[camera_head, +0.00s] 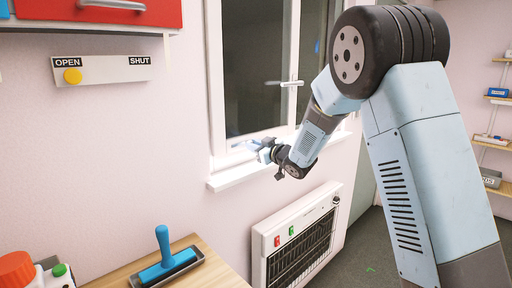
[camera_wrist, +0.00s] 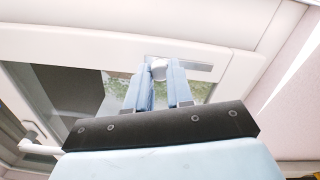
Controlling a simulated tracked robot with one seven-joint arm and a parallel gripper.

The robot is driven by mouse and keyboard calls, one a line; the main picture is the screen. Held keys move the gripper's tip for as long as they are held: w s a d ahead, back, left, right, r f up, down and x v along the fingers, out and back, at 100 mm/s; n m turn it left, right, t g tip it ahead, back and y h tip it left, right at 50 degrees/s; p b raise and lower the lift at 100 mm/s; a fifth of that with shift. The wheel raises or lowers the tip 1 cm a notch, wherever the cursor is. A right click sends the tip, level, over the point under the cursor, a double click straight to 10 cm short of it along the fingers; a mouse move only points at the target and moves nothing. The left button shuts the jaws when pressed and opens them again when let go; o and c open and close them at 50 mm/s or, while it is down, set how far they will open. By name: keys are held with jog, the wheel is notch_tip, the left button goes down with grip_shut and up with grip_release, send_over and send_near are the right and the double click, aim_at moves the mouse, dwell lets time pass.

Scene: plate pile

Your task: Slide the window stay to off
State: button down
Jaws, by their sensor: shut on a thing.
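My gripper (camera_head: 266,152) reaches the lower frame of the window, just above the sill. In the wrist view my gripper (camera_wrist: 162,78) has its two light blue fingers shut on a rounded silver knob, which looks like the window stay (camera_wrist: 159,68). A grey metal strip (camera_wrist: 198,66) runs right from the knob along the white frame. The fingers hide part of the knob and the strip to its left. No off mark is readable. In the head view my gripper hides the stay.
The window (camera_head: 252,75) has a white handle (camera_head: 290,83). Below it are the sill (camera_head: 240,177) and a heater (camera_head: 300,235). A wall plate (camera_head: 110,69) reads OPEN and SHUT, with a yellow knob (camera_head: 72,76) at OPEN.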

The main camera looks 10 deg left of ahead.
jog(key=shift+w+d, duration=0.1)
jog(key=shift+d, duration=0.15)
jog(key=c, duration=1.2)
grip_release()
jog(key=shift+c, duration=0.2)
jog(key=shift+o, duration=1.3)
jog(key=v, duration=1.3)
jog(key=shift+s+d, duration=0.25)
jog(key=shift+d, duration=0.1)
